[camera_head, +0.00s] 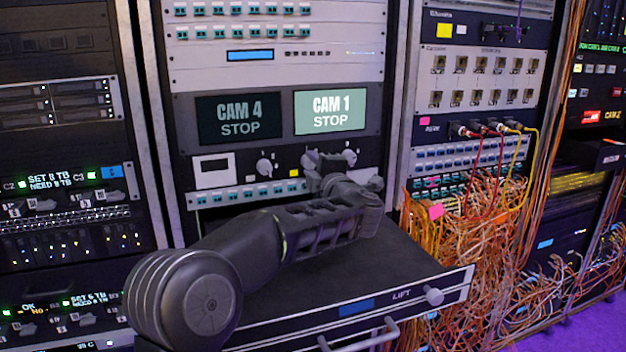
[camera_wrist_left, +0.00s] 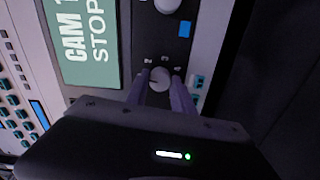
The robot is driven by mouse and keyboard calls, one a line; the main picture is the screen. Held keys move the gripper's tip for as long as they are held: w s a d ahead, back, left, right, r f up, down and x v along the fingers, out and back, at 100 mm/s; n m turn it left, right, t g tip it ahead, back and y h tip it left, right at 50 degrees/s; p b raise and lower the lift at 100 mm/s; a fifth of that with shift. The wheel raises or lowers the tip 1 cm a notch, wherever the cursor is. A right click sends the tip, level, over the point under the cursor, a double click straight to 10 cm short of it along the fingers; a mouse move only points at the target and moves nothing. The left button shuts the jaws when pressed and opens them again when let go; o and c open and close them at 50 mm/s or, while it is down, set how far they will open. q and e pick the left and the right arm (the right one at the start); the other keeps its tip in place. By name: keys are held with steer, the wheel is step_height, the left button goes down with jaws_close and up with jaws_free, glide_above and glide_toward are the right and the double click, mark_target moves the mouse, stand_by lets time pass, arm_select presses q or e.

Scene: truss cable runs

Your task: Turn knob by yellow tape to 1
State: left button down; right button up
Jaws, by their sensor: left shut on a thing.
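A yellow tape piece (camera_head: 295,173) is on the panel below the screens, just left of my left gripper (camera_head: 318,165) in the head view. The gripper hides the knob beside that tape there. In the left wrist view my left gripper (camera_wrist_left: 160,98) has its two fingers on either side of a pale round knob (camera_wrist_left: 159,79), shut on it. Numbers 2, 3 and 4 show around the knob. A 1 cannot be made out. A short dark mark on the knob seems to point left in that view. The yellow tape is hidden there.
Another knob (camera_head: 264,165) is left of the tape, and one (camera_head: 349,157) is to the right, with a blue tape (camera_wrist_left: 185,29) near it. Above are the CAM 4 screen (camera_head: 238,118) and lit CAM 1 screen (camera_head: 330,110). A LIFT drawer (camera_head: 400,270) juts out below.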

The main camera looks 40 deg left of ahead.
arm_select(q)
steer(key=shift+n+b, duration=0.65)
steer(key=shift+n, duration=0.25)
steer(key=c, duration=1.1)
jaws_free()
steer(key=shift+b+v, duration=0.5)
steer(key=shift+v, duration=3.4)
